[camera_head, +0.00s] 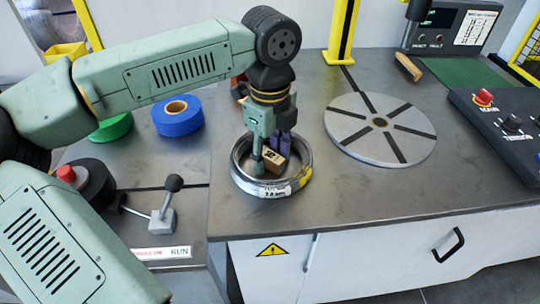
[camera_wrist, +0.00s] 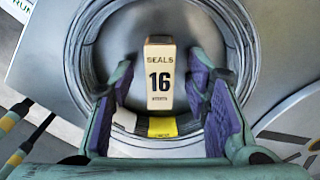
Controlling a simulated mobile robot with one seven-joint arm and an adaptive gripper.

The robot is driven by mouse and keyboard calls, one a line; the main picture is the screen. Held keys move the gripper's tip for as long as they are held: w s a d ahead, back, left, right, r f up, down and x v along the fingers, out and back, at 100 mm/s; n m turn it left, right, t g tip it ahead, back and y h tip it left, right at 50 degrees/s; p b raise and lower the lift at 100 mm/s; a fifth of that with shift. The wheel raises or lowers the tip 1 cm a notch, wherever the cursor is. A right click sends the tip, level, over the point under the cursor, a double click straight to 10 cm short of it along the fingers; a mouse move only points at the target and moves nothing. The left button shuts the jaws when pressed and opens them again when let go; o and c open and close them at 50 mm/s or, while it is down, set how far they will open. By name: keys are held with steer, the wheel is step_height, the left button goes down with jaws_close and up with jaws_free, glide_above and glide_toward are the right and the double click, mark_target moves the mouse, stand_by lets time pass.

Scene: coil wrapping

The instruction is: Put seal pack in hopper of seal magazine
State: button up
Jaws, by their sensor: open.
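The seal pack (camera_head: 273,161) is a small tan block inside the ring of a wire coil (camera_head: 243,183). In the wrist view the pack (camera_wrist: 160,85) shows a pale face reading "SEALS 16". My gripper (camera_head: 270,154) points down into the coil, with its fingers at the pack. In the wrist view my open gripper (camera_wrist: 160,78) has a purple-padded finger on each side of the pack, with gaps showing between pads and pack. I cannot make out the seal magazine or its hopper; a dark and orange object (camera_head: 238,87) is partly hidden behind my arm.
The coil's wall surrounds my fingers. A grey round turntable (camera_head: 345,126) lies to the right. Blue (camera_head: 178,122) and green (camera_head: 112,130) rolls are at the left, near a lever (camera_head: 165,205). A control panel (camera_head: 510,125) is at far right. A yellow post (camera_head: 342,30) stands behind.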

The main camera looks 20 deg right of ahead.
jaws_close()
stand_by(0.5)
